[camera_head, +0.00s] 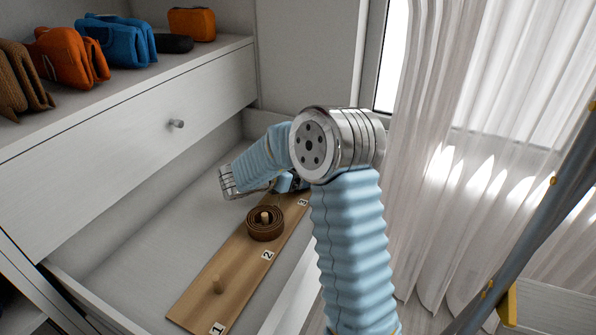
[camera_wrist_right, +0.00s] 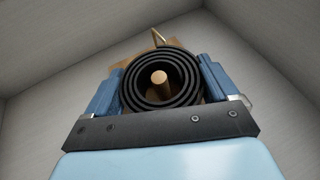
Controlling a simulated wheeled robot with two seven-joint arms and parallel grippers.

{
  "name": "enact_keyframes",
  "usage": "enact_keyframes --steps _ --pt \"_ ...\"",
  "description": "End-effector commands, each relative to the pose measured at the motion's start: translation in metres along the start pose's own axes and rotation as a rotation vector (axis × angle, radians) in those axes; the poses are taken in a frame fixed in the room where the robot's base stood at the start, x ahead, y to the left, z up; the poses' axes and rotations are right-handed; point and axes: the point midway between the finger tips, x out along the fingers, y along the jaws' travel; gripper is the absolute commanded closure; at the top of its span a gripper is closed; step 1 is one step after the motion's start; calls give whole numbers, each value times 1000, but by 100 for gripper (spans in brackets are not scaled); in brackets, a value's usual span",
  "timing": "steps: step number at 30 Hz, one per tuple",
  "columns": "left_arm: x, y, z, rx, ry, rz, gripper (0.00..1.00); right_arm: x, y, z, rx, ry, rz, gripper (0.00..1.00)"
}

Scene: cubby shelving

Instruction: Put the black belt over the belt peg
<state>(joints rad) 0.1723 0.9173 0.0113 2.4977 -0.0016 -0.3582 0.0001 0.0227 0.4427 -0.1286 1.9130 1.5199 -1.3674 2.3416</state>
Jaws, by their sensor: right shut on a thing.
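The black belt (camera_wrist_right: 139,90) is a round coil between the blue fingers of my right gripper (camera_wrist_right: 163,66) in the right wrist view. The right gripper is shut on it. A wooden peg (camera_wrist_right: 160,78) shows inside the coil's central hole; how far down the coil sits cannot be told. In the head view my right gripper (camera_head: 287,184) is low over the far end of the peg board (camera_head: 238,262), near label 3. My arm hides the black belt and that peg there. My left gripper is not in view.
The board lies in an open white drawer (camera_head: 150,240). A brown coiled belt (camera_head: 257,236) surrounds the middle peg (camera_head: 265,217). Orange, blue, brown and black items sit on the shelf above. A curtain (camera_head: 440,180) hangs at right.

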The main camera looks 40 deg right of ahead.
Motion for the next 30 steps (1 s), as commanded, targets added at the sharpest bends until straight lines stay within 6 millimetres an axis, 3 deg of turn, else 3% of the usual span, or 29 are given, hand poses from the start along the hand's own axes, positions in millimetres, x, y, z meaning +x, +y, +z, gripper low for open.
enact_keyframes --steps 13,14,16,25,30 --pt "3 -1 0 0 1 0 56 2 0 -5 1 -1 0 49" --pt "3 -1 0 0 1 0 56 2 0 -5 1 -1 0 8" --pt "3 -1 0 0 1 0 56 2 0 -5 1 -1 0 0" --pt "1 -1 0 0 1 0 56 -4 0 -4 0 1 1 0" --pt "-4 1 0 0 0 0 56 -34 1 -3 0 0 3 0"
